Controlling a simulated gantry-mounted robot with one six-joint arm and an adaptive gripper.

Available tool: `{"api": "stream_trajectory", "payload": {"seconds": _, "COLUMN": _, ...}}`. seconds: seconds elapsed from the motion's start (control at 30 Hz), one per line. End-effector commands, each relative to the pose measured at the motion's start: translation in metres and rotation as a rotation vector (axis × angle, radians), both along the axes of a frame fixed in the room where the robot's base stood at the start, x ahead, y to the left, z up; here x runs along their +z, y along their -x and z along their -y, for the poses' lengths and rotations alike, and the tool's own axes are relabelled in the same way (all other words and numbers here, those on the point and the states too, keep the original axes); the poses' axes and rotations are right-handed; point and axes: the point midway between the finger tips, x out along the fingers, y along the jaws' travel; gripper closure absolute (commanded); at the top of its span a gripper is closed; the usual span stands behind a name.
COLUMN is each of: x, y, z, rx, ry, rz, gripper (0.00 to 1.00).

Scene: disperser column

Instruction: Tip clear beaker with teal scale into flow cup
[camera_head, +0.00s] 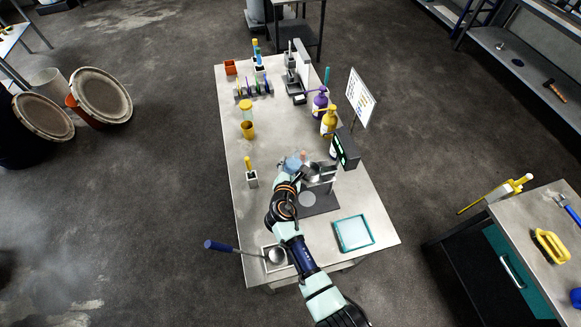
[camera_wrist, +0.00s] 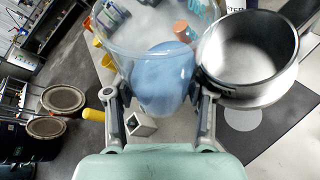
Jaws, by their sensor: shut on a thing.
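The clear beaker (camera_wrist: 160,70) is between the two fingers of my gripper (camera_wrist: 160,108), with pale blue liquid low inside it. In the head view the beaker (camera_head: 293,163) shows just beyond my gripper (camera_head: 289,175). In the head view the flow cup (camera_head: 312,171) is on a dark-based stand, partly hidden by my arm. Whether beaker and cup touch is unclear.
A dark display box (camera_head: 345,148) stands right of the flow cup. A teal-rimmed tray (camera_head: 353,234) and a ladle (camera_head: 275,256) lie nearer. Yellow and purple bottles (camera_head: 328,121) stand behind. A small holder with a yellow-handled tool (camera_head: 251,178) is at left.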

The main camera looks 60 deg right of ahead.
Motion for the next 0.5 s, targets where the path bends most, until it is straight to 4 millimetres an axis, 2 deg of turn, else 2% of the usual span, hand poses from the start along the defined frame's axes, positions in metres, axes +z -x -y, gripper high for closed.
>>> {"api": "stream_trajectory", "payload": {"seconds": 0.5, "x": 0.009, "y": -0.007, "z": -0.002, "rx": 0.003, "ry": -0.058, "rz": 0.227, "gripper": 0.90}}
